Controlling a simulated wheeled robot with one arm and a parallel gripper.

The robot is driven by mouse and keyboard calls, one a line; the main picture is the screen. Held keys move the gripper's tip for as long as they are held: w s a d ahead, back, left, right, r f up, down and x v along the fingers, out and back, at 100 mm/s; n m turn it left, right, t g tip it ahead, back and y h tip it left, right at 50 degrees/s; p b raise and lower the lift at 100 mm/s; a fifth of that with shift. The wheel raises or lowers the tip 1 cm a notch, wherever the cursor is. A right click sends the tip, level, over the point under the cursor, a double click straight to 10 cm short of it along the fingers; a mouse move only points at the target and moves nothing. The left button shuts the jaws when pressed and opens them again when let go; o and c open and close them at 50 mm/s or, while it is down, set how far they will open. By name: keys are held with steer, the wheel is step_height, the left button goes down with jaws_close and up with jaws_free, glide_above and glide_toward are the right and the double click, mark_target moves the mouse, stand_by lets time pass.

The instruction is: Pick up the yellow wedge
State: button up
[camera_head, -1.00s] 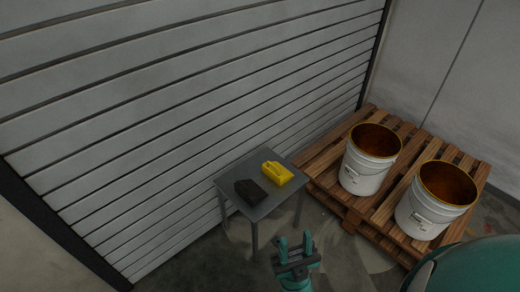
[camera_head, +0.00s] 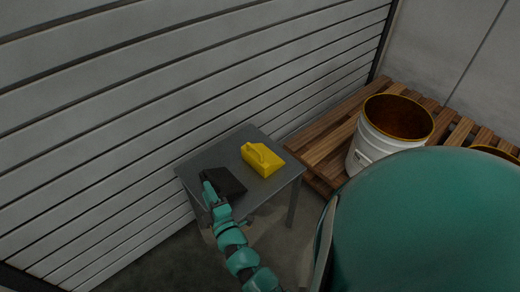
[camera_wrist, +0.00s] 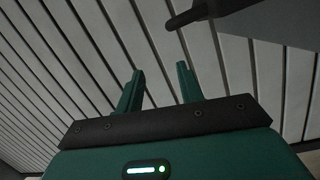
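The yellow wedge (camera_head: 262,159), a block with a handle-like raised part, lies on the right side of a small grey table (camera_head: 240,140). My gripper (camera_head: 206,179) is at the table's front left edge, to the left of the yellow wedge and clearly apart from it. In the head view it overlaps the left side of a black block. In the wrist view my gripper (camera_wrist: 160,82) has its two fingers apart with nothing between them. The yellow wedge cannot be made out in the wrist view.
The black block (camera_head: 226,181) lies on the table near my gripper; contact cannot be told. A slatted wall (camera_head: 110,110) stands behind the table. A wooden pallet (camera_head: 322,150) with white buckets (camera_head: 375,147) is at the right. A dark bar (camera_wrist: 186,18) crosses the wrist view's top right.

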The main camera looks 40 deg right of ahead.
mark_target(256, 150)
steer(key=s+d+f+m+g+h+b, duration=0.1)
steer(key=s+d+m+g+h, duration=0.1)
steer(key=d+h, duration=0.35)
steer(key=s+d+f+m+g+h+b, duration=0.1)
steer(key=s+d+f+m+g+h, duration=0.2)
steer(key=d, duration=0.4)
steer(key=shift+n+t, duration=0.4)
steer(key=shift+n, duration=0.1)
steer(key=x, duration=0.5)
steer(key=p+x, duration=0.1)
steer(key=x, duration=0.5)
steer(key=r+x, duration=0.1)
steer(key=x, duration=0.5)
steer(key=shift+d+r+p, duration=0.1)
steer(key=shift+d+p, duration=0.3)
jaws_close()
